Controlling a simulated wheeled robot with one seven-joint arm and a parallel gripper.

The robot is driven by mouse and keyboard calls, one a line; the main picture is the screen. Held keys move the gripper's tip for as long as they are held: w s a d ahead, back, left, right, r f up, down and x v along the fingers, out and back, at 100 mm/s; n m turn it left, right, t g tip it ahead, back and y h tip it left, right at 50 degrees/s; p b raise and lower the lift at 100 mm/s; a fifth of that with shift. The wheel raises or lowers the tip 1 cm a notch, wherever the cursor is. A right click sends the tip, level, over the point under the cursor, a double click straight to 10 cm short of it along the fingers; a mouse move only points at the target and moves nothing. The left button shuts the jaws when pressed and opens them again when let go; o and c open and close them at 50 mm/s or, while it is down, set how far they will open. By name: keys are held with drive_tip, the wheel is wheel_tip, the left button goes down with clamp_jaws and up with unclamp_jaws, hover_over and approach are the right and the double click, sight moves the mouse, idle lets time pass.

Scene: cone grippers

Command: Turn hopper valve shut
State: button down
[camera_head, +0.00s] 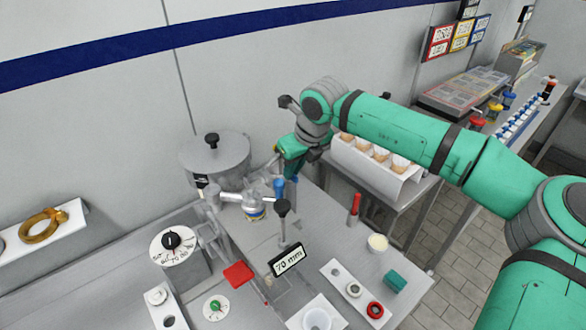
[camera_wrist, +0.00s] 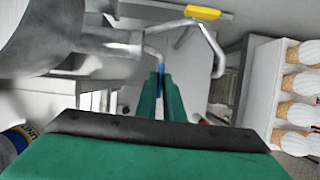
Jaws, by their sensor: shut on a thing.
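The hopper (camera_head: 215,160) is a grey metal drum with a lid and black knob, close to the wall. A metal outlet pipe (camera_head: 232,197) runs from its lower side; it also shows in the wrist view (camera_wrist: 112,42). A small blue valve handle (camera_head: 279,187) stands by the end of the pipe. My gripper (camera_wrist: 160,80) points at it, its two green fingers nearly together on the blue handle (camera_wrist: 160,69), with only its tip showing between them. In the head view my green gripper (camera_head: 288,160) comes down from behind, and its fingertips are partly hidden.
A black-knobbed lever (camera_head: 283,207) and a "70 mm" sign (camera_head: 287,260) stand in front. A white rack of cones (camera_head: 375,160) is at the right, close to my arm. A dial (camera_head: 172,243) sits at the left.

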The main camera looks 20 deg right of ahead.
drive_tip(key=c, duration=1.9)
unclamp_jaws()
drive_tip(key=shift+o, duration=0.2)
drive_tip(key=shift+r, duration=0.1)
drive_tip(key=v, duration=1)
drive_tip(key=shift+s+r, duration=0.15)
drive_tip(key=shift+r, duration=0.1)
drive_tip(key=shift+d, duration=0.15)
